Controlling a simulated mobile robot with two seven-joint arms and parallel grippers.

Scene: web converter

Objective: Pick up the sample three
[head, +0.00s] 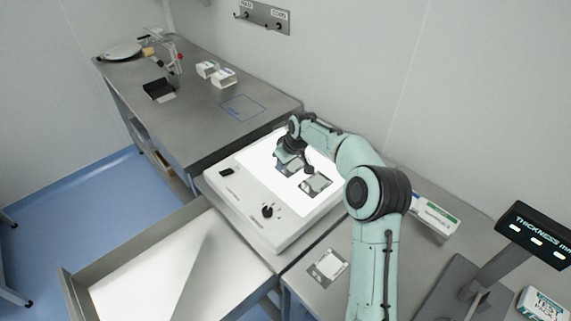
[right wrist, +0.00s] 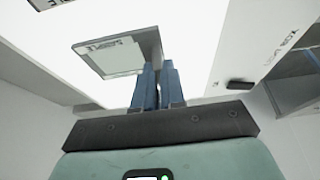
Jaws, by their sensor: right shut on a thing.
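My right gripper (head: 296,162) is over the white light box (head: 271,243). In the right wrist view its blue fingers (right wrist: 158,88) are close together on the edge of a flat sample (right wrist: 112,60) with a grey frame and a clear middle. The frame bears a "SAMPLE" label; its number is not readable. This sample (head: 286,166) is partly hidden by the gripper in the head view. A second sample (head: 316,185) lies on the lit panel just right of it. A third sample (head: 328,265) lies on the grey bench in front. My left gripper is not in view.
A knob (head: 267,211) stands up on the light box's front. An open tray (head: 150,270) is at lower left. A thickness display (head: 535,235) and a box (head: 436,215) stand at right. The left bench (head: 200,125) has bare room beside small boxes (head: 222,76).

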